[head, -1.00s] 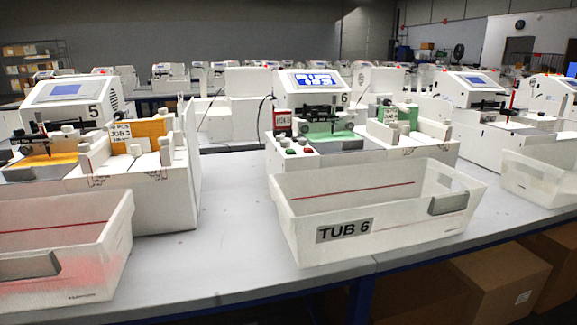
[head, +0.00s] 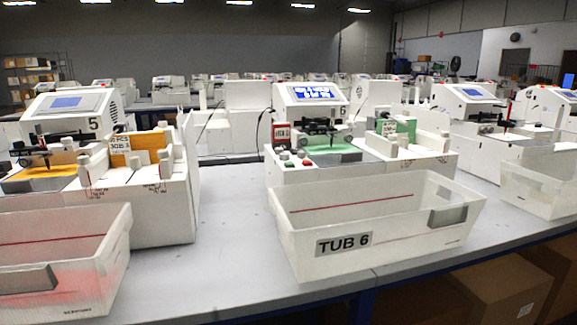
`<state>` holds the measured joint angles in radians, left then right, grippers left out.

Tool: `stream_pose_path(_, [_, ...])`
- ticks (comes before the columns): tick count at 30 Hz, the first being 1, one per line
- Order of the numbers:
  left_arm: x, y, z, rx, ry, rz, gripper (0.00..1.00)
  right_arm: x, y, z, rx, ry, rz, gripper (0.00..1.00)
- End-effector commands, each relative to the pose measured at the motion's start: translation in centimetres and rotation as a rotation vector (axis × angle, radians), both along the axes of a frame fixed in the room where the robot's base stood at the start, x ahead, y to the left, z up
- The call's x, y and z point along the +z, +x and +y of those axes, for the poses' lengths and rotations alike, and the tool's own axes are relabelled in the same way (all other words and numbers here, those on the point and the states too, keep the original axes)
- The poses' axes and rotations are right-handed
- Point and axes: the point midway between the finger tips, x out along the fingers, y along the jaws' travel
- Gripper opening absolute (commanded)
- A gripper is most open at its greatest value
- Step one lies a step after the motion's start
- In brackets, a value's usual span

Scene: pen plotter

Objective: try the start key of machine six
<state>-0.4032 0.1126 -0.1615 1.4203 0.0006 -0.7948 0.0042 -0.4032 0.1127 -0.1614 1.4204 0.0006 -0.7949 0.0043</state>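Machine six (head: 313,100) stands on the bench at centre, a white plotter with the number 6 beside its lit blue and white screen (head: 310,92). Green and red keys (head: 298,160) sit on its front left deck; which one is the start key I cannot read. A red and white tag (head: 282,134) stands behind the keys. Green sheets (head: 330,146) lie under the pen carriage (head: 322,128). A translucent white tub labelled TUB 6 (head: 345,243) stands in front and looks empty. Neither of my grippers shows.
Machine five (head: 65,118) with orange cards stands to the left, with another tub (head: 60,265) before it. More machines stand to the right and behind. Bare grey bench (head: 225,240) lies between the tubs. Cardboard boxes (head: 500,290) sit below the bench.

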Motion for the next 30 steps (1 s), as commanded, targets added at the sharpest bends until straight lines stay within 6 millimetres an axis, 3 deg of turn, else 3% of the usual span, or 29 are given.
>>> stream_pose_path(11, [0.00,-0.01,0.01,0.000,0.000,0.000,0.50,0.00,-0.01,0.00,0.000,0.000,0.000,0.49])
stream_pose_path(24, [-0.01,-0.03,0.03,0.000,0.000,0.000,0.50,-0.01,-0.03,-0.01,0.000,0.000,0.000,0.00])
stream_pose_path(30, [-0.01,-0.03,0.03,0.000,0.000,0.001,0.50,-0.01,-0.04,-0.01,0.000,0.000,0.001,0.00])
